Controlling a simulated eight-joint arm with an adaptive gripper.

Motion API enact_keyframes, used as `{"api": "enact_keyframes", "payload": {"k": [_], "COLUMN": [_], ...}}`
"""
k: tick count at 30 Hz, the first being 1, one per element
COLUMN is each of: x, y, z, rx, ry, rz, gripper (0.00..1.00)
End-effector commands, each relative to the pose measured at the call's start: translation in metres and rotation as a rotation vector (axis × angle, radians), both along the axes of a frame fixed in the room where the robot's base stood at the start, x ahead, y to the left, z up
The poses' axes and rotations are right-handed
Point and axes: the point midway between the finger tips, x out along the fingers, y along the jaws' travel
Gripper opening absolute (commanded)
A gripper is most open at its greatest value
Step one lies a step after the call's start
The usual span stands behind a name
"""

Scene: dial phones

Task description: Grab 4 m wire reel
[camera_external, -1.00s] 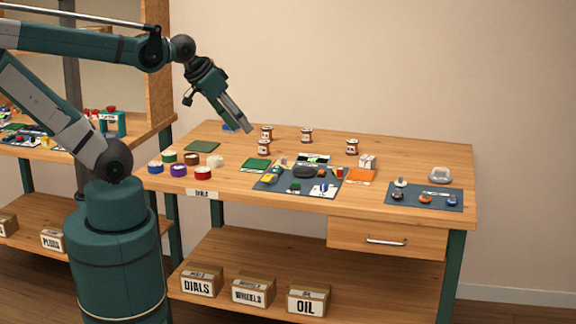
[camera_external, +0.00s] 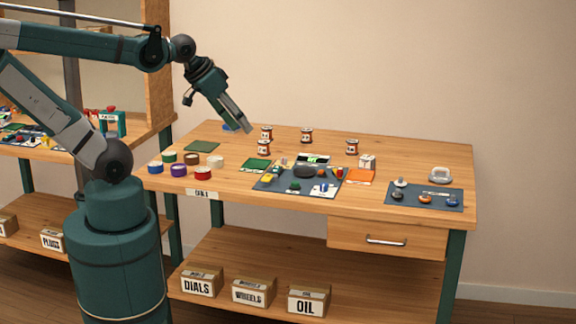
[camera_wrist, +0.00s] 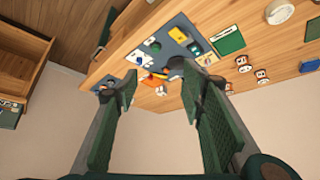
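Several small reels with pale ends and dark red-brown middles stand upright at the back of the bench: a back-left reel (camera_external: 267,132), a front-left reel (camera_external: 263,148), a middle reel (camera_external: 306,135) and a right reel (camera_external: 352,146). Their labels are too small to read, so I cannot tell which is the 4 m wire reel. Reels also show in the wrist view, including one at the upper right (camera_wrist: 243,63). My gripper (camera_external: 247,131) is raised above the back left of the bench, pointing down and right. In the wrist view its fingers are apart with nothing gripped.
Coloured tape rolls (camera_external: 179,170) stand at the front left. A dark mat (camera_external: 265,186) with small parts lies in the middle, and another mat (camera_external: 440,202) lies at the right. Bare wood surrounds the reels.

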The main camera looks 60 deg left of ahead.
Motion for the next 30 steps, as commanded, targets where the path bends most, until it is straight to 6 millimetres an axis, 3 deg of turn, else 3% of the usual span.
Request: {"api": "enact_keyframes", "payload": {"k": [9, 12, 23, 30], "x": [0.0, 0.0, 0.001, 0.013], "y": [0.0, 0.0, 0.0, 0.005], "z": [0.0, 0.0, 0.001, 0.011], "rx": [0.0, 0.0, 0.003, 0.031], "ry": [0.0, 0.0, 0.001, 0.016], "rz": [0.0, 0.0, -0.002, -0.033], "gripper": [0.4, 0.48, 0.48, 0.48]}}
